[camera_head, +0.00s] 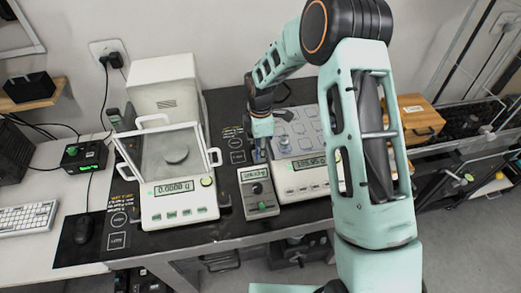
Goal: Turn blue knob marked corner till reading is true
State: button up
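My gripper (261,150) points down at the table between the two balances, just behind a small grey box (262,208) with a display and a dark knob (257,188). Small blue patches show at the fingertips; I cannot tell whether they are a knob or part of the gripper. No marking reading "corner" is legible. The right balance (327,186) has a lit display whose digits are too small to read surely; my arm covers part of it. The left balance (148,221), with a glass draft shield, appears to read 0.0000. Whether my fingers are open or shut is too small to tell.
The balances stand on a dark table (205,236). A black box with green digits (83,153), a keyboard (27,218) and a mouse (83,229) lie to the left. A white box (163,83) stands behind the left balance. A wooden box (415,118) is at right.

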grip_shut()
jog(key=shift+f+m+b, duration=0.15)
jog(key=shift+m+b, duration=0.65)
jog(key=shift+r+m, duration=0.2)
jog(key=shift+m, duration=0.5)
jog(key=shift+o, duration=2.4)
grip_release()
notch_tip(320, 180, up, 12)
